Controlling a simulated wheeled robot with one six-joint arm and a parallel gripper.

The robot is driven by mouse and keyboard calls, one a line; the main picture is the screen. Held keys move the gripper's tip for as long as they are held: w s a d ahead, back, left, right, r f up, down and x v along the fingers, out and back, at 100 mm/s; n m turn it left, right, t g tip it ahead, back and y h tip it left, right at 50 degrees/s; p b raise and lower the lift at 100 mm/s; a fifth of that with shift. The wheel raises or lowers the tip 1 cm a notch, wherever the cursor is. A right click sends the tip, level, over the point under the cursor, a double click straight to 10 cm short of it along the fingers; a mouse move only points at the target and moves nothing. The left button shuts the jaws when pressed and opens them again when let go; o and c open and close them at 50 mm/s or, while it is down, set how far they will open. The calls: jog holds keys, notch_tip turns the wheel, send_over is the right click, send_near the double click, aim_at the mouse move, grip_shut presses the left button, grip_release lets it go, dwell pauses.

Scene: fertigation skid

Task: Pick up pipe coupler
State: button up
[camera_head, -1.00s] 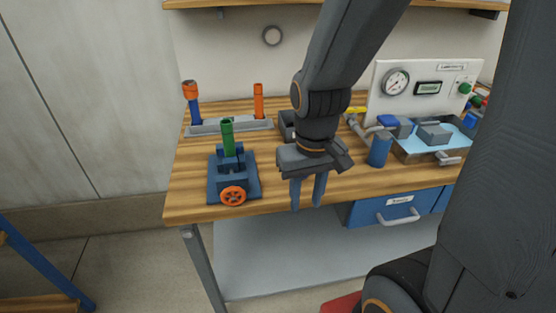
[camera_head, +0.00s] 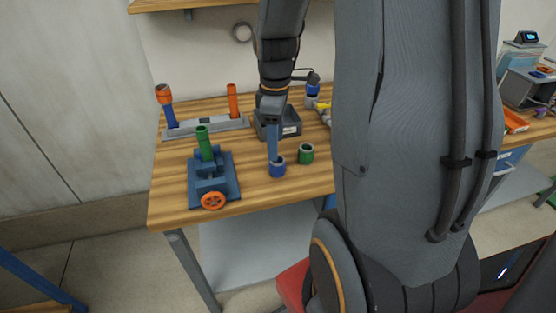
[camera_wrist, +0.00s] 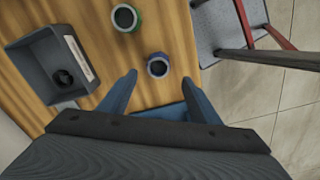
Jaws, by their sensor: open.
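Two ring-shaped couplers stand on the wooden bench top. One is blue with a grey rim (camera_head: 278,170), and the other is green (camera_head: 306,155) and just right of it. In the wrist view the blue coupler (camera_wrist: 158,65) lies just beyond the gap between my fingers, and the green coupler (camera_wrist: 126,18) is farther off. My gripper (camera_head: 273,153) is open and points down, its tips close to the blue coupler in the head view. In the wrist view my gripper (camera_wrist: 160,77) has nothing between its fingers. I cannot tell the exact height of the tips.
A grey bin (camera_head: 290,131) with a label stands behind the couplers, holding a small dark part (camera_wrist: 63,77). A blue vise (camera_head: 226,181) with a green pipe (camera_head: 204,143) stands left. Behind is a grey rack (camera_head: 205,127) with upright pipes. The bench's front edge is close.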

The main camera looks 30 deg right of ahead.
aim_at(277, 166)
jog(key=shift+w+d, duration=0.1)
jog(key=shift+d, duration=0.2)
jog(key=shift+f+n, duration=0.3)
jog(key=shift+f+p, duration=1.2)
jog(key=shift+f, duration=2.35)
jog(key=c, duration=1.1)
jog(key=shift+r, duration=0.1)
